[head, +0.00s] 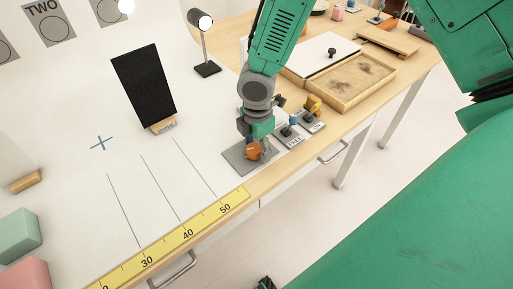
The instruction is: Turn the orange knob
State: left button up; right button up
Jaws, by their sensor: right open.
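The orange knob (253,151) sits on a grey plate (236,161) near the table's front edge. My right arm comes down from the top of the view, and my right gripper (257,142) is right at the knob, pointing down over it. The gripper is open. Its fingers partly cover the knob, and I cannot tell whether they touch it. My left gripper does not show.
A wooden tray (350,90) lies behind. A black panel (143,85) and a lamp (205,45) stand farther back. A yellow ruler (165,245) runs along the front edge.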

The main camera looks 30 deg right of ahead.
jog(key=shift+a+f, duration=0.15)
jog(key=shift+a, duration=0.85)
jog(key=c, duration=1.2)
jog(key=shift+o, duration=0.3)
jog(key=shift+d, duration=0.6)
jog(key=m+p, duration=0.2)
jog(key=m, duration=0.1)
jog(key=shift+a+r, duration=0.1)
jog(key=shift+r, duration=0.1)
jog(key=m+p, duration=0.1)
jog(key=m, duration=0.3)
jog(key=shift+w+m+p, duration=0.1)
jog(key=shift+m+p, duration=0.25)
jog(key=shift+m, duration=0.05)
jog(key=m+p, duration=0.1)
jog(key=m, duration=0.3)
jog(key=shift+m, duration=0.3)
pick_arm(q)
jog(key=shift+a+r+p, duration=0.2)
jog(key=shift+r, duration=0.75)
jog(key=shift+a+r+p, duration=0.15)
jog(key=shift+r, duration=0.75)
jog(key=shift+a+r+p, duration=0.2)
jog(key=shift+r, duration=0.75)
pick_arm(e)
jog(key=shift+f+m, duration=0.1)
jog(key=shift+m, duration=1.4)
